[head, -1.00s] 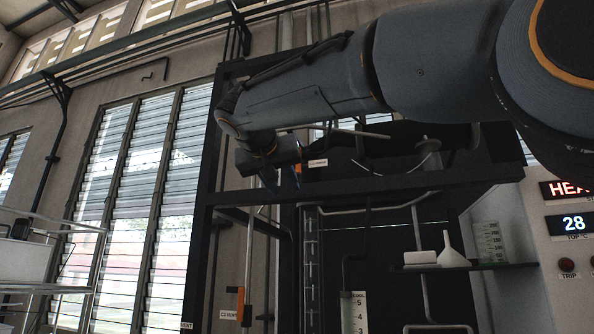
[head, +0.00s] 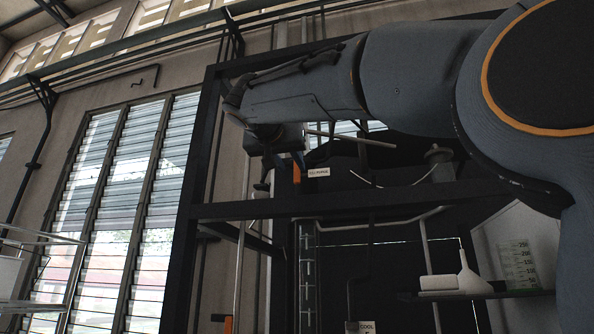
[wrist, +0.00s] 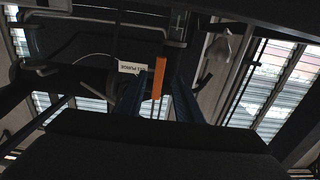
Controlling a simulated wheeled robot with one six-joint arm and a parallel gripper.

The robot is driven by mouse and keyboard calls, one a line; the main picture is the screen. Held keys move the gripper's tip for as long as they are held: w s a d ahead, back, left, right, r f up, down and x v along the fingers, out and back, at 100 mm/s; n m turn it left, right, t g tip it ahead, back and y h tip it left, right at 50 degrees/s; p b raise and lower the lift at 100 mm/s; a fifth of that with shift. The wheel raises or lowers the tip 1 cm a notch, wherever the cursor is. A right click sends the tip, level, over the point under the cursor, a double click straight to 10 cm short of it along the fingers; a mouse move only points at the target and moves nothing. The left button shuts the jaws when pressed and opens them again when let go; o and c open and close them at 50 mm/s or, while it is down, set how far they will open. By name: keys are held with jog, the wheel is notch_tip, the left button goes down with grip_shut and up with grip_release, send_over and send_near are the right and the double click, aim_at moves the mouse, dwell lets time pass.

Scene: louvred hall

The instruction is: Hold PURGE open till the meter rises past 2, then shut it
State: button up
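The PURGE lever (head: 297,172) has an orange handle beside a white label (head: 319,172), high on the dark frame. In the wrist view the orange handle (wrist: 158,77) stands upright in the picture, next to its label (wrist: 130,67). My gripper (wrist: 158,98) is open, its blue fingers on either side of the handle in that view with gaps showing. In the head view my gripper (head: 298,158) overlaps the handle's upper part; I cannot tell whether it touches. A white COOL scale (head: 367,327) is cut off at the bottom edge, so its level is hidden.
A dark crossbar (head: 340,203) runs just below the lever. Another orange handle (head: 228,324) shows at the bottom edge. My arm covers the upper right.

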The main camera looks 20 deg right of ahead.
aim_at(297, 173)
jog(key=p+x, duration=0.2)
jog(key=x, duration=0.2)
jog(key=shift+w+d+r+p, duration=0.1)
jog(key=shift+d+r+p, duration=0.1)
jog(key=shift+p, duration=0.1)
jog(key=shift+w+f, duration=0.25)
jog(key=shift+w, duration=0.05)
jog(key=shift+w+d+b, duration=0.25)
jog(key=shift+w+b, duration=0.05)
jog(key=shift+b, duration=0.05)
grip_shut()
dwell(0.8)
